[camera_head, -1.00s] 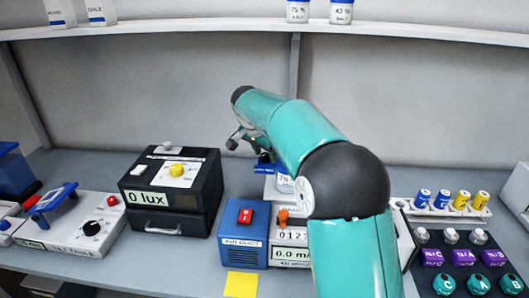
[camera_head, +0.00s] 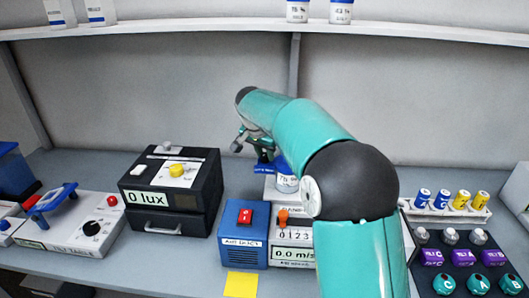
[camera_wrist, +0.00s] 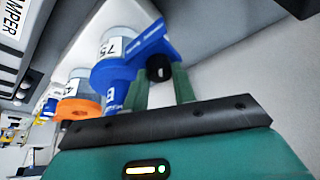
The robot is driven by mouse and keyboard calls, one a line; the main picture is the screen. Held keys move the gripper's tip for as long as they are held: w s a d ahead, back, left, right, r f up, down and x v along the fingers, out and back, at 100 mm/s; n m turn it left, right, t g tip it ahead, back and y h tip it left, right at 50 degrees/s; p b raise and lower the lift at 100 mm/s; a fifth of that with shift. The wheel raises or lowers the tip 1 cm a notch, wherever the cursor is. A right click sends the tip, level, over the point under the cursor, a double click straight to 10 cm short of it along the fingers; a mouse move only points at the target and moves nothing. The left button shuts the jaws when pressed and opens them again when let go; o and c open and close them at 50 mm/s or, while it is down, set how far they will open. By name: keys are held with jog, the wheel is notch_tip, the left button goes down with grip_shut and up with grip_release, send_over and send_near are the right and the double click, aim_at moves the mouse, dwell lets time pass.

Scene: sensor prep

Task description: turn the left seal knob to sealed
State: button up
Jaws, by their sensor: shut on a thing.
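The left seal knob (camera_wrist: 154,42) is a blue bar beside the blue collar of a clear jar labelled 75 (camera_wrist: 118,48), in the wrist view. My gripper (camera_wrist: 162,80) has its green fingers on either side of a dark round part at this bar; the exact contact is partly hidden. In the head view, my gripper (camera_head: 250,148) is at the back, left of the jar (camera_head: 287,180), with blue parts just below it. My arm hides the area to the right of the jar. The knob's marked position cannot be read.
A second jar with an orange collar (camera_wrist: 78,108) stands close by in the wrist view. In the head view, a blue box with a red switch (camera_head: 245,217) and a meter reading 0.0 (camera_head: 292,253) stand in front. A black lux box (camera_head: 170,190) is at left.

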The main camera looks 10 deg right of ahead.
jog(key=n, duration=0.2)
jog(key=n+y, duration=0.1)
jog(key=n, duration=0.1)
jog(key=shift+d+t+y, duration=0.15)
jog(key=shift+t+y, duration=0.15)
jog(key=n+y, duration=0.1)
jog(key=n, duration=0.3)
jog(key=shift+d, duration=0.1)
jog(key=n+y, duration=0.2)
jog(key=n, duration=0.2)
jog(key=shift+n+g+y, duration=0.6)
jog(key=shift+n+g, duration=0.2)
jog(key=shift+n, duration=1.3)
jog(key=shift+d, duration=0.1)
jog(key=o, duration=1)
jog(key=shift+w, duration=0.1)
